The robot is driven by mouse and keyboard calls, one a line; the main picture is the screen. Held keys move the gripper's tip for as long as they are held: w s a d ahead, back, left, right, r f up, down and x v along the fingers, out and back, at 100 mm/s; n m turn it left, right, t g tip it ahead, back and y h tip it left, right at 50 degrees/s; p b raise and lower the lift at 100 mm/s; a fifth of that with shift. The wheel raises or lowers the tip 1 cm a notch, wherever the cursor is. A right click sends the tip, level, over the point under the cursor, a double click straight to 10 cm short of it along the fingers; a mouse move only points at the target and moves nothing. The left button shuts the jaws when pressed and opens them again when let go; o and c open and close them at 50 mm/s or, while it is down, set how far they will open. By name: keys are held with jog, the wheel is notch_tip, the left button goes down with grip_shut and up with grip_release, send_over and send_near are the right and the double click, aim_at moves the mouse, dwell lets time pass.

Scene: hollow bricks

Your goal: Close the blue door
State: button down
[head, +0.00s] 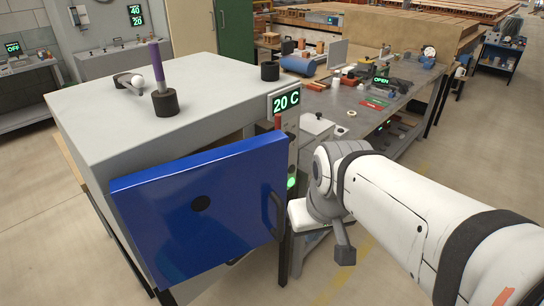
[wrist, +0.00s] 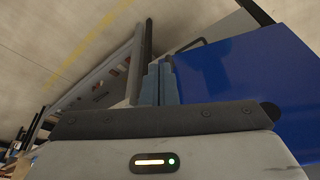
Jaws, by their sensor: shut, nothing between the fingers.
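The blue door (head: 200,215) is on the front of a large grey cabinet (head: 150,90). It stands ajar, its panel tilted away from the cabinet front, with a gap showing above its top edge. A dark handle (head: 275,212) is near its right edge. In the wrist view the blue door (wrist: 245,70) fills the right side. My gripper (wrist: 158,84) has its fingers together and empty, close beside the door's edge. I cannot tell whether they touch it. In the head view the fingers are hidden behind my arm and the door.
A display reading 20 C (head: 286,99) and a green light (head: 291,182) are on the cabinet's right post. A purple rod (head: 157,65) stands on the cabinet top. A cluttered workbench (head: 350,118) is behind to the right. The floor at right is clear.

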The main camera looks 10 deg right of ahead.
jog(key=w+d+r+n+y+b, duration=0.1)
jog(key=w+d+r+n, duration=0.1)
jog(key=w, duration=0.5)
jog(key=w+d+r+n, duration=0.1)
jog(key=w+d+r, duration=0.15)
jog(key=w, duration=0.35)
jog(key=w+a+f+p, duration=0.2)
jog(key=w+a+f, duration=0.1)
jog(key=w+f, duration=0.4)
jog(key=shift+w+a+f+n+t, duration=0.3)
jog(key=shift+w+f+t, duration=0.1)
jog(key=shift+f, duration=0.3)
